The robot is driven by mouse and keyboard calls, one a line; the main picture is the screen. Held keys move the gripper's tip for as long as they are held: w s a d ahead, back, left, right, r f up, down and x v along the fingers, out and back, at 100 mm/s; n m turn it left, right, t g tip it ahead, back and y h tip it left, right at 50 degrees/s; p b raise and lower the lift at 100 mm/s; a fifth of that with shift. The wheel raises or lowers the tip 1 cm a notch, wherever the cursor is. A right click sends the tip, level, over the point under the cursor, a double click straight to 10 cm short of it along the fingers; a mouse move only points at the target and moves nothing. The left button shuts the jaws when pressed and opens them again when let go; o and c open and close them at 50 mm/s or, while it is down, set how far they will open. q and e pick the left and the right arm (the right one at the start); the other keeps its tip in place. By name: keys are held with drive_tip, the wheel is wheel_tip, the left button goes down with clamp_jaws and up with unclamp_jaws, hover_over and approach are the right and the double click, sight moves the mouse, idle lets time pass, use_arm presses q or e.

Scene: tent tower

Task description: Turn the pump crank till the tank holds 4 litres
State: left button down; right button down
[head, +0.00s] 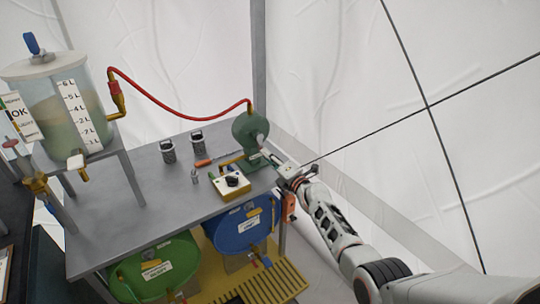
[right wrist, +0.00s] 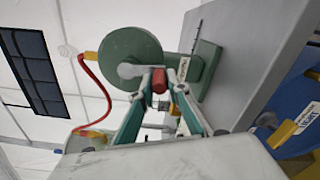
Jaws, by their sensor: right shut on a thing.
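The green round pump (head: 250,130) stands at the far right corner of the grey table. In the right wrist view the pump (right wrist: 120,55) has a grey crank arm (right wrist: 131,71) with a red handle (right wrist: 159,80). My right gripper (right wrist: 158,88) is shut on this red handle, a finger on each side. In the head view my right gripper (head: 272,156) reaches the pump from the right. The clear tank (head: 50,125) stands at the left with a litre scale (head: 77,115) and murky greenish-brown liquid inside. The exact level is hard to read. My left gripper is out of view.
A red hose (head: 180,112) runs from the tank to the pump. A yellow box with a black knob (head: 232,183) and two small dark canisters (head: 168,151) stand on the table (head: 145,220). Green (head: 155,272) and blue (head: 240,227) drums lie below. White tent walls surround everything.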

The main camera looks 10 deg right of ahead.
drive_tip(key=shift+a, duration=0.15)
idle(0.3)
drive_tip(key=c, duration=1.9)
unclamp_jaws()
drive_tip(key=shift+s, duration=0.1)
drive_tip(key=shift+s+d+f, duration=0.15)
drive_tip(key=shift+s+d, duration=0.1)
drive_tip(key=shift+s, duration=0.05)
drive_tip(key=v, duration=1.1)
drive_tip(key=shift+s+a, duration=0.1)
drive_tip(key=shift+s, duration=0.05)
